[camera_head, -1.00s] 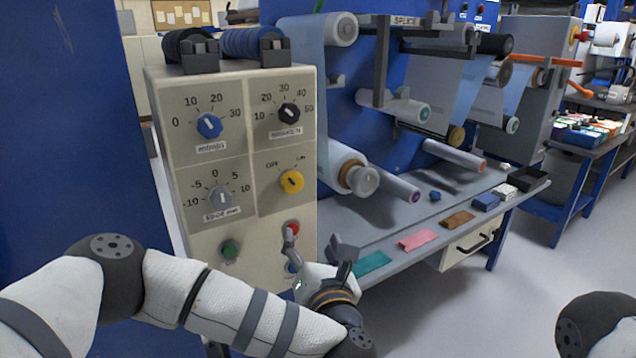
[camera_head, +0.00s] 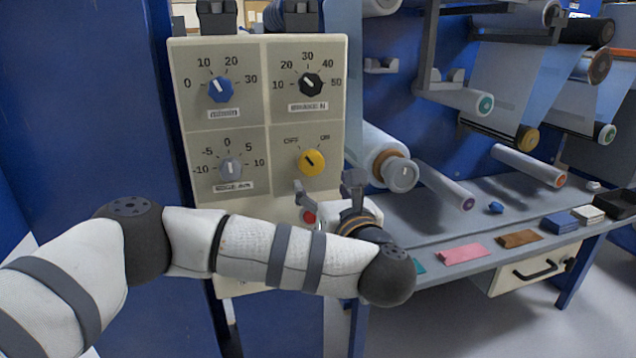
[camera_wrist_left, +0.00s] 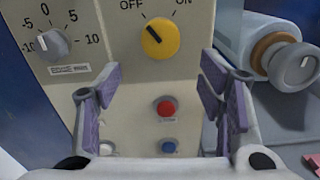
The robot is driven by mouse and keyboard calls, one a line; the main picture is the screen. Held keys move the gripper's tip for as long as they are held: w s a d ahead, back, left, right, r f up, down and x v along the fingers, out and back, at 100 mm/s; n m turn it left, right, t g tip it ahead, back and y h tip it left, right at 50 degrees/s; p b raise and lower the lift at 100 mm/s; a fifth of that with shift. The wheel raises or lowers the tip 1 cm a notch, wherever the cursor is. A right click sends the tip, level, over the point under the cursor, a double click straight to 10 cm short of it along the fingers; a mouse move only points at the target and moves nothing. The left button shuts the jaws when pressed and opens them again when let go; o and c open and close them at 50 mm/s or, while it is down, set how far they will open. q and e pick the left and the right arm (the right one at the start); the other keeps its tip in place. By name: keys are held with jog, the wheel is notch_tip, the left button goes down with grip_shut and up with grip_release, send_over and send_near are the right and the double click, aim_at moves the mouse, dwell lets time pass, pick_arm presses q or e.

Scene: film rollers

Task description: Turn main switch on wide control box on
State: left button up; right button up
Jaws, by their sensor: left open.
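The wide control box (camera_head: 258,120) is a beige panel with several knobs. Its yellow switch (camera_head: 312,162) sits at the lower right of the knob grid, under OFF and ON labels. The yellow switch also shows in the left wrist view (camera_wrist_left: 160,38), with its dark pointer slanting up-left towards OFF. My left gripper (camera_head: 327,188) is open and empty in front of the panel, just below the yellow switch. In the left wrist view its fingers (camera_wrist_left: 162,78) stand apart on either side, and the switch shows above and between them. My right gripper is out of view.
A red button (camera_wrist_left: 166,107) and a blue button (camera_wrist_left: 169,146) lie below the switch. A grey knob (camera_head: 231,167) is to its left. A film roller (camera_head: 388,160) is close on the right, above a grey table (camera_head: 430,235) with small items.

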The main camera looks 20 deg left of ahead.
aim_at(313, 165)
pick_arm(q)
jog(key=x, duration=0.3)
jog(key=r+x, duration=0.1)
jog(key=x, duration=0.3)
jog(key=shift+r, duration=0.2)
jog(key=shift+c, duration=0.4)
jog(key=c, duration=1.1)
